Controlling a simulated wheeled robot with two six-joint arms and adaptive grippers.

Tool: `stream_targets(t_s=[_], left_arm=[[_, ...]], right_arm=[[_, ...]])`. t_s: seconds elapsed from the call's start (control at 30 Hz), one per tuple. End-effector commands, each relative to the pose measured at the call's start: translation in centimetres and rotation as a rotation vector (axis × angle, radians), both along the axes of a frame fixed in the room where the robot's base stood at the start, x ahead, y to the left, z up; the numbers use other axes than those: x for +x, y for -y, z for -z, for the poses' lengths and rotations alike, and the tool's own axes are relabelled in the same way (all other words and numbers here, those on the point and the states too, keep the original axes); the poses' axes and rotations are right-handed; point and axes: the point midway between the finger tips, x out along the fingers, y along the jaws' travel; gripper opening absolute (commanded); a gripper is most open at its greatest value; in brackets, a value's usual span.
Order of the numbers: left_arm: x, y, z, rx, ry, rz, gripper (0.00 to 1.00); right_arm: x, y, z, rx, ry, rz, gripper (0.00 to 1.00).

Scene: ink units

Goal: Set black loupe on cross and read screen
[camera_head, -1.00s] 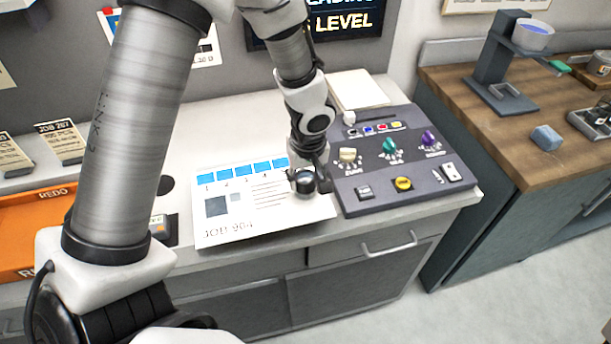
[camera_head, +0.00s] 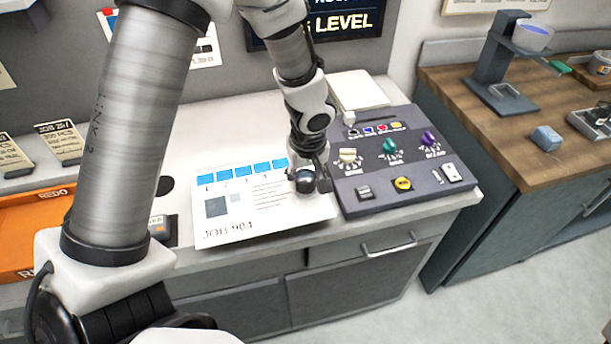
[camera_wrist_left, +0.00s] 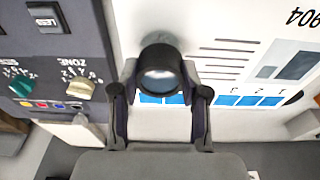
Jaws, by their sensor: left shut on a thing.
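The black loupe (camera_head: 306,181) is at the right side of the white JOB 904 sheet (camera_head: 222,228), close to the console. It also shows in the left wrist view (camera_wrist_left: 160,72) as a dark ring around a pale lens. My left gripper (camera_wrist_left: 160,97) is shut on the loupe, with a finger on each side. In the head view the left gripper (camera_head: 309,172) comes down over the sheet's right part. I see no cross; the loupe and gripper cover part of the sheet. The screen (camera_head: 340,22) at the top is partly hidden by my arm; "LEVEL" is legible. My right gripper is not in view.
The grey console (camera_head: 400,165) with knobs and buttons stands just right of the sheet. An orange REDO tray (camera_head: 35,225) is at the left. A wooden-topped bench (camera_head: 480,110) with a stand and small items is at the right.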

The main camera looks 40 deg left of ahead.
Motion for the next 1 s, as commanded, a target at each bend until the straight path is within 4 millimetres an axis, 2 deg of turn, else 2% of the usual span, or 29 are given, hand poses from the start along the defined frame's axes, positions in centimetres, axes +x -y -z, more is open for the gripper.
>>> stream_targets(t_s=[0.1, 0.23, 1.0], left_arm=[[0.0, 0.0, -1.5, 0.0, 0.001, 0.0, 0.1], [0.0, 0.0, -2.5, 0.001, 0.001, -0.001, 0.1], [0.0, 0.0, -2.5, 0.0, 0.0, 0.0, 0.1]], right_arm=[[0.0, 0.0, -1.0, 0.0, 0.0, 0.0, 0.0], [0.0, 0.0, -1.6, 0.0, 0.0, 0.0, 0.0], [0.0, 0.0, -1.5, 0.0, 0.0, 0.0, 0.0]])
